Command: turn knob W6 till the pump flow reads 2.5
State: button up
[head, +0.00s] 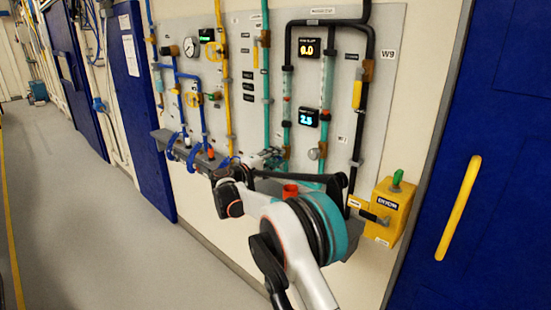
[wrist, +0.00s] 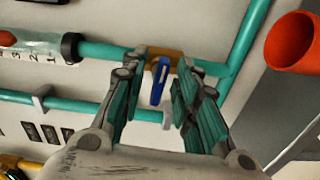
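In the wrist view my gripper (wrist: 163,75) is open, with its fingers on either side of a small blue lever handle (wrist: 160,82) on a brass valve body (wrist: 166,63) in a teal pipe. I cannot tell whether the fingers touch the lever. In the head view my gripper (head: 273,157) is at the lower panel, and the lever is hard to make out there. I cannot read a W6 tag. A blue-digit display (head: 308,117) seems to read 2.5, its caption too small to read. A yellow-digit display (head: 308,48) seems to read 0.0.
A silver round knob (head: 316,153) sits right of my gripper. An orange-red cup (wrist: 291,42) is close on the right in the wrist view. A grey ledge (head: 180,150) runs below the panel. A yellow box (head: 392,207) with a green switch is at right. Floor at left is clear.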

jog(key=v, duration=1.2)
